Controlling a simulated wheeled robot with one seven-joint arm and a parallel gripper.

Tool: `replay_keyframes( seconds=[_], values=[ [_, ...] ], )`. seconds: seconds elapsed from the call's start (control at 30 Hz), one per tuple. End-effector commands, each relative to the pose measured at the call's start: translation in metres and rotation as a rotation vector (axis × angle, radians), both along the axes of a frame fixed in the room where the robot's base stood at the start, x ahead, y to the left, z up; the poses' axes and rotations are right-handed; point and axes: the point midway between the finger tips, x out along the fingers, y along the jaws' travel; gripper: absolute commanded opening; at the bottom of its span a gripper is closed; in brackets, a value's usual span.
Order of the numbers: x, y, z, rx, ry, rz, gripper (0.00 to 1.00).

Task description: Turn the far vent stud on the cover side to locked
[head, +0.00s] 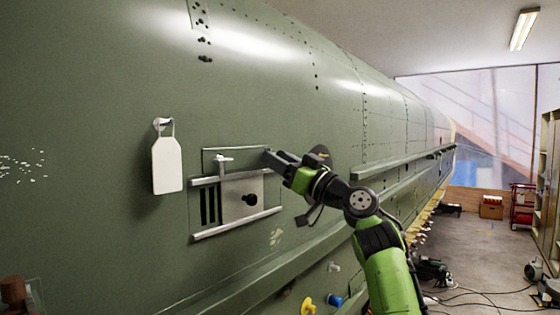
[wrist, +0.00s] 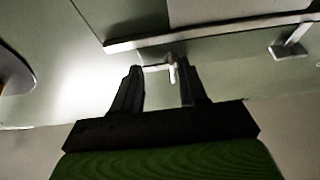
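The vent has a grey cover plate (head: 237,190) with a black knob, held between two pale rails, with dark slots open at its left. The near stud (head: 224,159), a pale T-shaped handle, stands above the upper rail; it also shows at the right of the wrist view (wrist: 292,42). My gripper (head: 268,155) is at the upper right of the vent, hiding the far stud in the head view. In the wrist view, the far stud (wrist: 172,70) shows between the fingertips of my gripper (wrist: 160,82). The fingers are apart, the stud nearer the right one; contact is unclear.
A white tag (head: 167,165) hangs from a hook left of the vent. A dark disc (wrist: 14,75) sits on the skin beside my gripper. A long ledge (head: 400,166) runs along the fuselage at right. Yellow and blue fittings are low down.

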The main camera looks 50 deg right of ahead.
Motion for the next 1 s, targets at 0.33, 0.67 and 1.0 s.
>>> replay_keyframes(
  seconds=[0.33,0.67,1.0],
  values=[
    [-0.0006,0.0031,-0.0032,0.181,0.005,0.0,0.12],
    [-0.0002,0.0031,-0.0032,0.267,0.007,0.0,0.12],
    [0.0,0.0029,-0.0032,0.265,0.007,0.0,0.68]
  ],
)
